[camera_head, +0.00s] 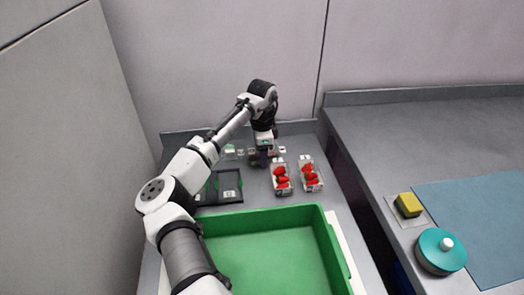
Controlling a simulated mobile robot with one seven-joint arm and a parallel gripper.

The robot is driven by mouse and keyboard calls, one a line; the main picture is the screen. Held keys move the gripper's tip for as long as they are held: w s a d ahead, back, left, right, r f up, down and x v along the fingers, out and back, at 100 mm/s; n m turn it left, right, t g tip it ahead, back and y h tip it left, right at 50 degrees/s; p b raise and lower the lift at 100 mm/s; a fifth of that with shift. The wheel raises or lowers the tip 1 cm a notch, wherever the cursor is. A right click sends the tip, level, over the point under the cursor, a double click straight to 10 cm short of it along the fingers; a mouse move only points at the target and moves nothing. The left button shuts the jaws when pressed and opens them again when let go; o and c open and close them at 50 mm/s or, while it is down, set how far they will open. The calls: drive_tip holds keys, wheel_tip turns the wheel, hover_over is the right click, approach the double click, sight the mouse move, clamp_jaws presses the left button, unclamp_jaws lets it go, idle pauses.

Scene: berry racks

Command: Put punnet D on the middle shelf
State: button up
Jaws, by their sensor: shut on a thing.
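My gripper (262,158) is low over the back of the grey counter, seen small and from behind. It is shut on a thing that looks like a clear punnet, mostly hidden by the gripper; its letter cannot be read. Two clear punnets with red berries stand to the right and in front of it: a nearer-left one (281,181) and a right one (311,175). Their labels are too small to read, so I cannot tell which is punnet D. I cannot make out a middle shelf in this view.
A black tray-like frame (219,200) lies left of the punnets. A large empty green tray (270,224) fills the front. On the right counter are a yellow block (408,205), a teal round lidded thing (440,251) and a blue mat (480,215). A wall closes the left.

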drive_tip(key=o, duration=1)
drive_tip(key=shift+f, duration=0.1)
